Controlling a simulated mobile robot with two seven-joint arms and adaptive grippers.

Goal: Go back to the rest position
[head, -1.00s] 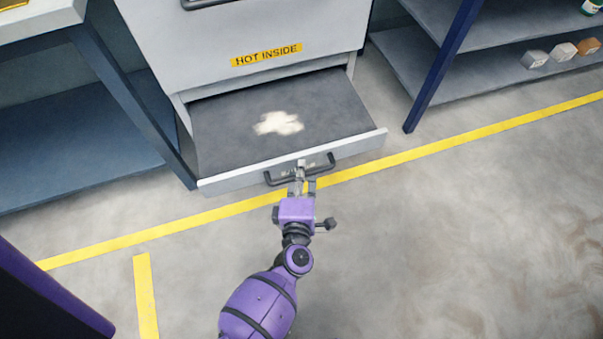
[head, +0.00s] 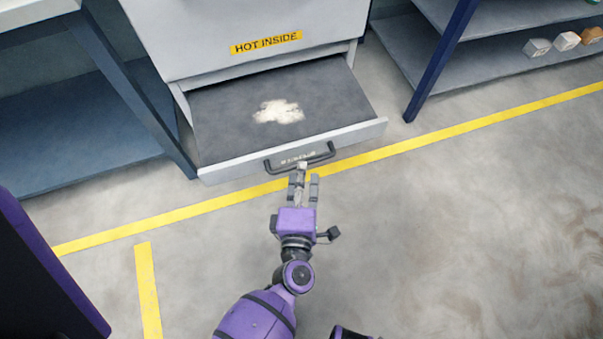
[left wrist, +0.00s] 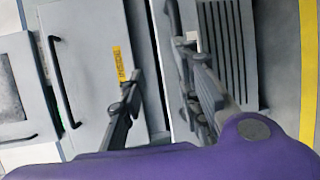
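My left gripper (head: 308,174) is in front of the pulled-out drawer, its two fingers apart with nothing between them. Its fingertips are close to the dark drawer handle (head: 326,155); in the head view I cannot tell whether they clear it fully. The left wrist view also shows the spread fingers (left wrist: 158,66) in front of the cabinet. The grey drawer (head: 225,125) stands open under a front with a yellow "HOT INSIDE" label (head: 266,43). A pale patch (head: 279,112) lies on the drawer's dark floor. My right gripper is not in view.
A blue-legged table (head: 150,100) stands left of the cabinet. A shelf rack (head: 470,75) with small blocks (head: 537,47) stands at the right. Yellow tape (head: 440,145) crosses the floor before the drawer. The floor at the right front is clear.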

